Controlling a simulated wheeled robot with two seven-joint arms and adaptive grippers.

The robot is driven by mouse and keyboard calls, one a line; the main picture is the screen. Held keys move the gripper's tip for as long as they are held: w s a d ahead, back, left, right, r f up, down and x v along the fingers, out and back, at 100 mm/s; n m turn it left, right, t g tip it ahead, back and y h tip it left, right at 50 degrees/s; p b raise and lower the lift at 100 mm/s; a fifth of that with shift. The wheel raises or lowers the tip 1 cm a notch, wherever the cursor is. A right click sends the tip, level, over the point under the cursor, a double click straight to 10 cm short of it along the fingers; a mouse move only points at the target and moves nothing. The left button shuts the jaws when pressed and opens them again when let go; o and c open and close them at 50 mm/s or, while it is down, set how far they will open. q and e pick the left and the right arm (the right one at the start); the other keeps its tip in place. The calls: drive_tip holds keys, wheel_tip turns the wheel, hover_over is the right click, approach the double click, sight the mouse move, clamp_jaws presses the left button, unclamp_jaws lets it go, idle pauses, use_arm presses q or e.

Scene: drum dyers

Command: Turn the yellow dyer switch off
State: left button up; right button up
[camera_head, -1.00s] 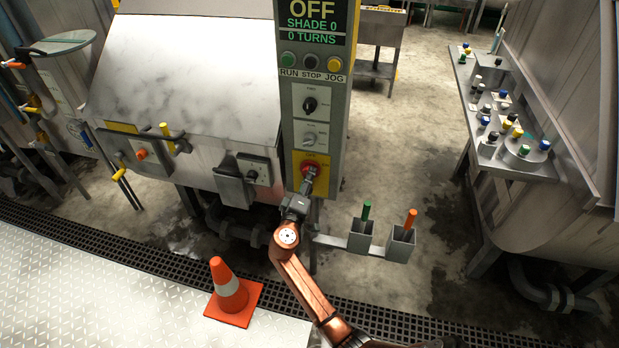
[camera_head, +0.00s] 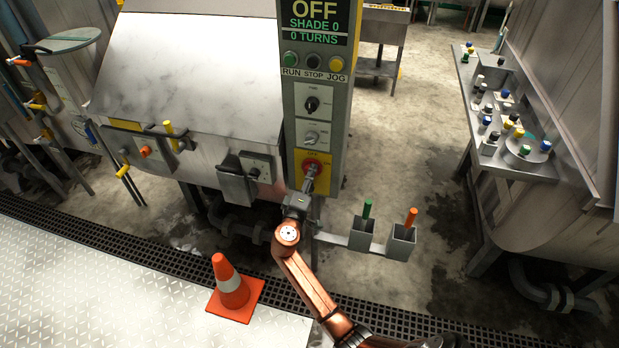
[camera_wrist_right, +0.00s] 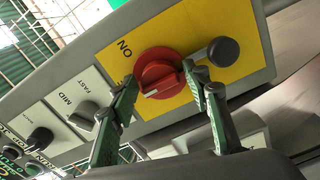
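The dyer switch is a red rotary knob (camera_head: 313,165) on a yellow plate (camera_wrist_right: 222,28) low on the grey and yellow control pillar. In the right wrist view the red knob (camera_wrist_right: 160,74) has a white mark at its lower left edge, and the word ON is printed on the plate. My right gripper (camera_wrist_right: 160,76) is open, its two green-padded fingers on either side of the knob. Firm contact cannot be made out. In the head view my right gripper (camera_head: 309,181) is just below the knob and partly covers it. My left gripper is not in view.
A round black knob (camera_wrist_right: 223,51) sits beside the red one. Above are a speed dial (camera_head: 311,138), another black selector (camera_head: 311,104), run, stop and jog buttons, and a display (camera_head: 315,20) reading OFF. Pen holders (camera_head: 362,233) stand lower right; a cone (camera_head: 230,285) stands lower left.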

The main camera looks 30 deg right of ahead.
drive_tip(key=shift+o, duration=0.7)
drive_tip(key=v, duration=1.2)
drive_tip(key=shift+s, duration=0.1)
